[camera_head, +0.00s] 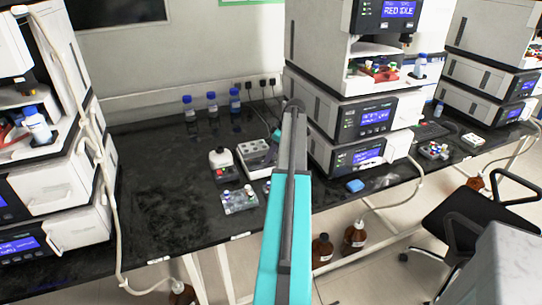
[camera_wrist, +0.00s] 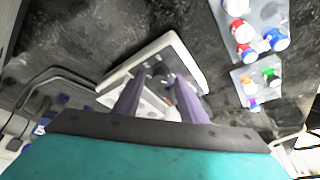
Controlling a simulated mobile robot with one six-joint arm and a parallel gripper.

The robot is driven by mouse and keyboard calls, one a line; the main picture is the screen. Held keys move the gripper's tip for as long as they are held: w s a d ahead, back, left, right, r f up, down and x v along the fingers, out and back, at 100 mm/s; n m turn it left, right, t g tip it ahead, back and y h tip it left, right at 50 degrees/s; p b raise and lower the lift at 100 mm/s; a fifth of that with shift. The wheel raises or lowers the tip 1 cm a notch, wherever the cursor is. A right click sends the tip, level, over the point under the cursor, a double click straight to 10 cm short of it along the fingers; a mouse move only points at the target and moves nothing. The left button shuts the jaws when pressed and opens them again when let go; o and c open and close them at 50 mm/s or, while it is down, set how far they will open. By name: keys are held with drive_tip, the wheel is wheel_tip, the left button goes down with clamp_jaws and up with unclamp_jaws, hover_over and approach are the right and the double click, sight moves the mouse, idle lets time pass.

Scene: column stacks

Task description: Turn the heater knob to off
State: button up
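My gripper (camera_wrist: 160,90) shows in the wrist view as two purple fingers, spread apart. Between and beyond them is a white-rimmed device (camera_wrist: 186,52) with a dark, shaded middle; some of it is hidden by the fingers. I cannot tell whether a finger touches it. In the head view my teal arm covers the middle, and the gripper cannot be made out. A small white-topped device with a red spot (camera_head: 222,166) and a pale block with round wells (camera_head: 256,154) stand left of the arm; I cannot tell which is the heater.
Clear racks with coloured-cap vials (camera_head: 240,199) lie near the bench front. Blue-capped bottles (camera_head: 211,104) stand at the back. White instrument stacks (camera_head: 372,120) flank the area on both sides. The black bench (camera_head: 165,190) is bare at left. A black chair (camera_head: 485,220) stands at right.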

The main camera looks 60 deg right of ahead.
drive_tip(key=a+b+v, duration=0.1)
drive_tip(key=b+v, duration=0.1)
drive_tip(key=v, duration=1)
drive_tip(key=shift+s+d+r, duration=0.2)
drive_tip(key=shift+d+r, duration=0.2)
drive_tip(key=shift+d, duration=0.1)
